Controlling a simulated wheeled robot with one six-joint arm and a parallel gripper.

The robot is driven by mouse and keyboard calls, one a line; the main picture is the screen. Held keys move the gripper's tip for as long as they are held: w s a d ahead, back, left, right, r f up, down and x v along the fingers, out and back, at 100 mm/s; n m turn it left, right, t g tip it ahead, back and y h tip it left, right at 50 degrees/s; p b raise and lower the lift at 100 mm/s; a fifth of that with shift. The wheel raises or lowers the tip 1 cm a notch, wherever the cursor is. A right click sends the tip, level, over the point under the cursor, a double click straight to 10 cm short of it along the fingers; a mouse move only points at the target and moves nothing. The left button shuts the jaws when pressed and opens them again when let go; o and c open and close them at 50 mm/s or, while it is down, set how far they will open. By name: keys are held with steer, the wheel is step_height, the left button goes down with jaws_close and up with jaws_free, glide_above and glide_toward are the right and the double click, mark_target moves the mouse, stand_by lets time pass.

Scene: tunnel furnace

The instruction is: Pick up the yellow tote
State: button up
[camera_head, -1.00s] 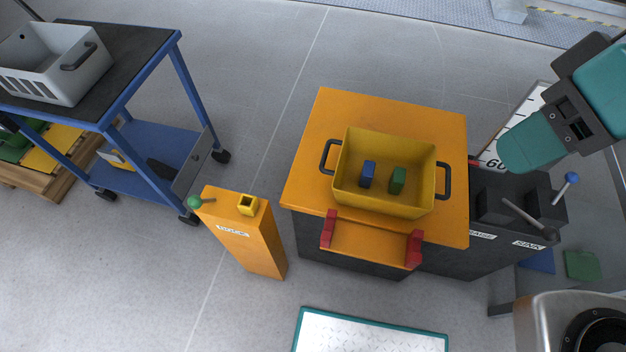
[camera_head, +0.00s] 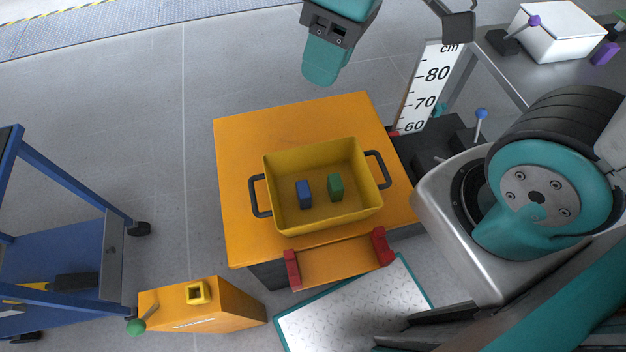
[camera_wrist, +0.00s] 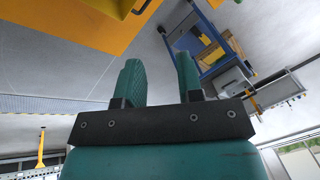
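The yellow tote (camera_head: 322,218) stands upright on the orange-topped table (camera_head: 240,150). It has a dark handle on its left and right ends and holds a blue block (camera_head: 304,194) and a green block (camera_head: 336,187). In the wrist view, my gripper (camera_wrist: 160,78) has its two teal fingers apart with nothing between them. It also shows in the head view (camera_head: 322,70), above and beyond the tote, not touching it. In the wrist view, part of the orange surface and a piece of the yellow tote (camera_wrist: 118,6) with a handle show at the top.
Red brackets (camera_head: 292,268) flank an orange ledge at the table's front. An orange post (camera_head: 215,300) with a green-knobbed lever stands at front left. A blue cart (camera_head: 60,260) is at left. A height scale (camera_head: 428,90) and a grey table with a white box (camera_head: 560,32) are at right.

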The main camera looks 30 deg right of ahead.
steer(key=w+d+f+n+h+b, duration=0.2)
steer(key=w+f+n+b, duration=0.25)
steer(key=w+f, duration=0.75)
steer(key=n+g+h+b, duration=0.1)
steer(key=n+b, duration=0.2)
steer(key=b, duration=0.1)
glide_toward(309, 158)
step_height(309, 158, down, 3)
steer(key=shift+a+f+g+b, duration=0.1)
steer(key=shift+f+g+b, duration=0.15)
steer(key=shift+b, duration=0.2)
steer(key=f, duration=0.5)
steer(key=shift+s+a+f, duration=0.1)
steer(key=shift+s+f, duration=0.2)
steer(key=shift+s, duration=0.05)
jaws_close()
